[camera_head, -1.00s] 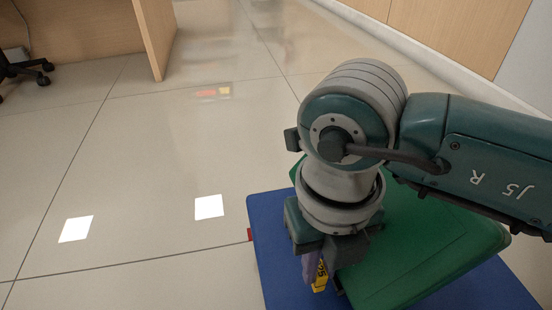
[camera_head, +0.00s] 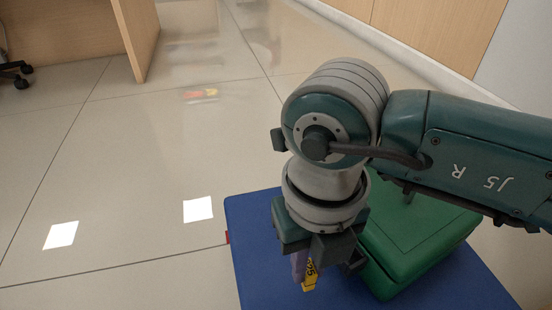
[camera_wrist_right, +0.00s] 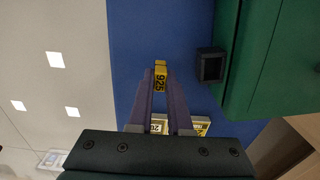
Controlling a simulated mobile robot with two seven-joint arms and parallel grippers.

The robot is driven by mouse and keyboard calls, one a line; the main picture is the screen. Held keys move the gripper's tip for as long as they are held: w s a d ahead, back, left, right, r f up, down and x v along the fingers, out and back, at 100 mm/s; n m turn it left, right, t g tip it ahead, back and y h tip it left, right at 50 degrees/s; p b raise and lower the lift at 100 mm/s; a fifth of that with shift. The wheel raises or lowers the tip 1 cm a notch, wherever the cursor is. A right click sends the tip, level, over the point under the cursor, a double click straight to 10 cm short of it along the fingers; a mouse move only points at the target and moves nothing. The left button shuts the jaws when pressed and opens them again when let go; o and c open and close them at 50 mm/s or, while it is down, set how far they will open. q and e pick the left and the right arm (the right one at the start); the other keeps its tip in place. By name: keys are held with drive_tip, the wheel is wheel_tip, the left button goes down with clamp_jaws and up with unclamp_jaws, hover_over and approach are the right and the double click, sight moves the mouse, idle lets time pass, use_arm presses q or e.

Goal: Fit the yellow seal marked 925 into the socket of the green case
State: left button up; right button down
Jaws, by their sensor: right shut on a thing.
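My right gripper (camera_head: 305,277) points down over the blue surface and is shut on the yellow seal (camera_head: 311,274). In the right wrist view the seal (camera_wrist_right: 160,76), marked 925 in dark print, sits between the purple fingertips (camera_wrist_right: 160,88). The green case (camera_head: 412,238) lies to the right of the gripper, partly hidden by my right arm. In the right wrist view a black, square-rimmed socket (camera_wrist_right: 211,66) stands on the near side of the case (camera_wrist_right: 258,55). The seal is left of the socket, apart from it. My left gripper is not in view.
The blue surface (camera_head: 250,240) extends around the case. Pale tiled floor (camera_head: 130,190) lies left, with a wooden desk (camera_head: 75,35) far off.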

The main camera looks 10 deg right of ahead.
drive_tip(key=shift+a+f, duration=0.1)
drive_tip(key=shift+a, duration=0.05)
idle(0.3)
drive_tip(key=c, duration=1.1)
unclamp_jaws()
drive_tip(key=shift+c, duration=0.2)
drive_tip(key=o, duration=0.4)
